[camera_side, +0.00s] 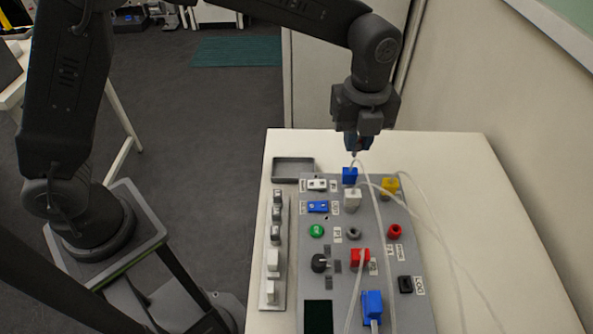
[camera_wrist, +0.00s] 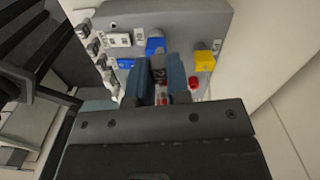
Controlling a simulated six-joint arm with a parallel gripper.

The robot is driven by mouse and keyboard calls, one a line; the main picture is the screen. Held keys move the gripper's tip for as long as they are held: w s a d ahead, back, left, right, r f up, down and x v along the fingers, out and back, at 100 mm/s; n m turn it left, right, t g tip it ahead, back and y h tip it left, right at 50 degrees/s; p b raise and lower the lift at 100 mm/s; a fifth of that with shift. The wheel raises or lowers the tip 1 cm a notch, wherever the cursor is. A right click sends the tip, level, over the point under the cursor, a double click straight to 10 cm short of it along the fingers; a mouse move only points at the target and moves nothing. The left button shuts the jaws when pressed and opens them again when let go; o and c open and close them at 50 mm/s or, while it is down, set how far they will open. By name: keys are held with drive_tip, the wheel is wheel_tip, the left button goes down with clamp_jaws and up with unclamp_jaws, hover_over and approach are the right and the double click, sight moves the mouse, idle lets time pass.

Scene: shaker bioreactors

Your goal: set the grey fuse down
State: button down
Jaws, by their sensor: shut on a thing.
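My gripper (camera_side: 355,147) hangs fingers down over the far end of the grey panel (camera_side: 340,270), just above a blue plug (camera_side: 350,175). In the wrist view its two blue-grey fingers (camera_wrist: 160,80) are close together, shut on the grey fuse. The fuse is mostly hidden by the fingers; a grey piece shows between them in the wrist view, but I cannot tell it apart from the grey plug (camera_side: 352,199) on the panel. The fingertips appear apart from the panel.
A shallow grey tray (camera_side: 293,168) at the table's far left corner looks empty. A rail with several grey and white blocks (camera_side: 274,262) lines the panel's left. Yellow (camera_side: 390,186), red (camera_side: 360,259) and blue (camera_side: 372,306) plugs stand nearby, with loose white cables. The table's right is mostly clear.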

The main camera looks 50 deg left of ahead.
drive_tip(key=s+a+f+n, duration=0.1)
drive_tip(key=s+a+n, duration=0.15)
drive_tip(key=a, duration=0.95)
drive_tip(key=s+a+f+n, duration=0.1)
drive_tip(key=s+a, duration=0.2)
drive_tip(key=a, duration=0.9)
drive_tip(key=w+d+f, duration=0.1)
drive_tip(key=d+f, duration=0.1)
drive_tip(key=d, duration=0.1)
drive_tip(key=w+d+f, duration=0.1)
drive_tip(key=d+f, duration=0.1)
drive_tip(key=d, duration=0.2)
drive_tip(key=d+f, duration=0.3)
drive_tip(key=shift+w+d, duration=0.4)
drive_tip(key=shift+f, duration=2)
drive_tip(key=shift+f, duration=0.1)
drive_tip(key=c, duration=1.1)
unclamp_jaws()
